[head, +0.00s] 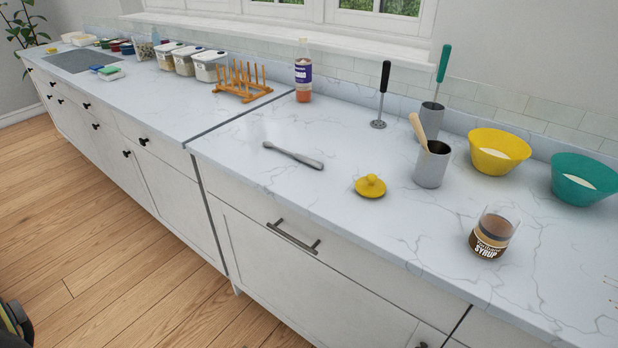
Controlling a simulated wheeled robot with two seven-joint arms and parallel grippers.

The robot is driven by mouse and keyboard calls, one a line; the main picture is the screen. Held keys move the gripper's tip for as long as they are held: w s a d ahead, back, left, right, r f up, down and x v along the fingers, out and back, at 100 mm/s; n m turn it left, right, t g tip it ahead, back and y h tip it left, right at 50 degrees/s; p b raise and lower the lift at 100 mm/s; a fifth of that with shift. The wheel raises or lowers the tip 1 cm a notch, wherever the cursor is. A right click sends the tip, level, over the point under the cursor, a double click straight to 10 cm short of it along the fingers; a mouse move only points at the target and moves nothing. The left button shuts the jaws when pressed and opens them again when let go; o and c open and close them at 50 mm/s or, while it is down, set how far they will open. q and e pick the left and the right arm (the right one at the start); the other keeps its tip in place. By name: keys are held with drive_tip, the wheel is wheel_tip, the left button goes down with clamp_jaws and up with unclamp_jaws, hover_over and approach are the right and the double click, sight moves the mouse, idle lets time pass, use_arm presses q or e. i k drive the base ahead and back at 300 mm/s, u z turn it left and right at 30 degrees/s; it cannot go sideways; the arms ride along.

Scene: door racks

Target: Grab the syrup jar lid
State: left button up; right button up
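A round yellow lid (370,188) with a knob on top lies on the white marble-look counter, near its front edge. The syrup jar (491,233), clear glass with brown contents and a dark "SYRUP" label, stands upright to the right of the lid, apart from it. No lid shows on the jar.
A grey-handled utensil (293,155) lies left of the lid. A grey metal cup (433,165) with a wooden-handled tool stands behind it. A yellow bowl (498,152), a teal bowl (583,180) and a bottle (303,72) stand farther back. Counter around the lid is clear.

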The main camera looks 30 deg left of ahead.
sight(371, 187)
drive_tip(key=u, duration=0.45)
drive_tip(key=k, duration=1.05)
drive_tip(key=u, duration=0.9)
drive_tip(key=i, duration=1.55)
drive_tip(key=z, duration=0.7)
